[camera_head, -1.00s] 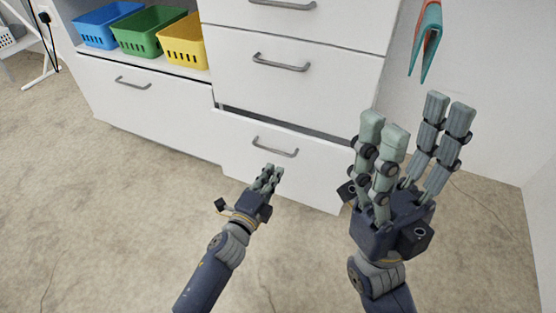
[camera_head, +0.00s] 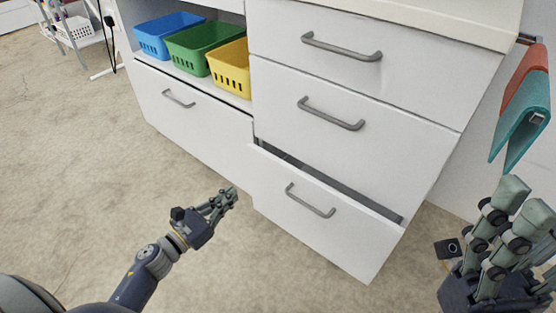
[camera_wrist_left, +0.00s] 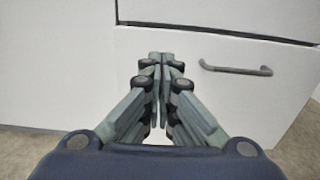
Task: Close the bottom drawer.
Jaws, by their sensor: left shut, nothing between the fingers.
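The bottom drawer (camera_head: 335,234) of the white cabinet stands partly open, with a dark gap along its top edge. Its grey bar handle (camera_head: 311,200) is on the drawer front. My left gripper (camera_head: 229,196) is shut and empty, in front of and to the left of the drawer front. In the left wrist view its fingertips (camera_wrist_left: 161,61) are together, with the drawer front (camera_wrist_left: 222,99) ahead and the handle (camera_wrist_left: 235,69) to their right. I cannot tell whether they touch the front. My right gripper (camera_head: 520,205) is at the right edge, its fingers apart, partly cut off.
Two closed drawers (camera_head: 338,138) are above the bottom one. A wide closed drawer (camera_head: 195,120) is at the left, under blue (camera_head: 160,40), green (camera_head: 198,50) and yellow (camera_head: 230,72) baskets. Towels (camera_head: 524,105) hang at the right. The floor (camera_head: 120,205) in front is clear.

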